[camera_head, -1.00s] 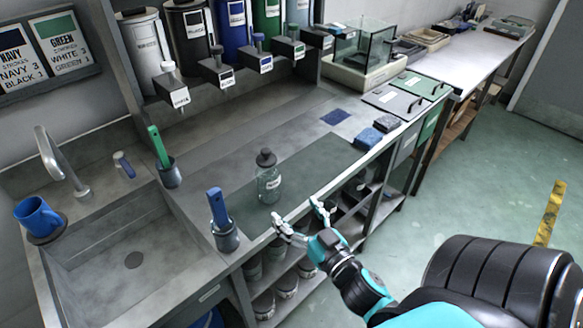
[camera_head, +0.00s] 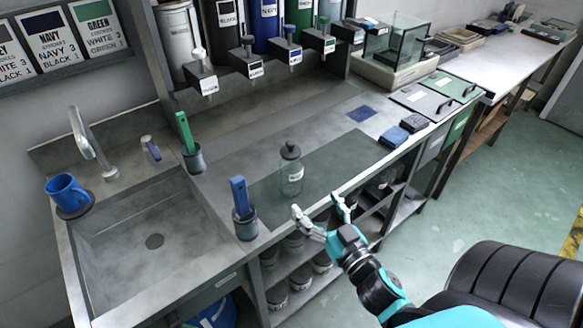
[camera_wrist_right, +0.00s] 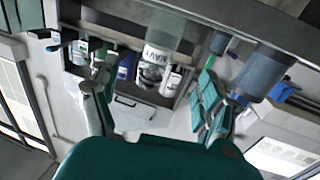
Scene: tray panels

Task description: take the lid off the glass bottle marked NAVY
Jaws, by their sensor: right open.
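The glass bottle (camera_head: 292,178) stands upright on the dark mat of the counter. It is clear, with a white label too small to read in the head view. Its dark grey lid (camera_head: 290,151) is on top. My right gripper (camera_head: 317,205) is open and empty at the counter's front edge, in front of the bottle and apart from it. In the right wrist view a clear bottle (camera_wrist_right: 172,32) with a label reading NAVY shows beyond and between the spread fingers. Its lid cannot be made out there. My left gripper is not in view.
A blue-handled tool stands in a grey cup (camera_head: 245,224) left of the bottle, near the front edge. A sink (camera_head: 155,272) lies further left, with a blue mug (camera_head: 66,190). Dispensers line the back. The mat (camera_head: 342,158) right of the bottle is clear.

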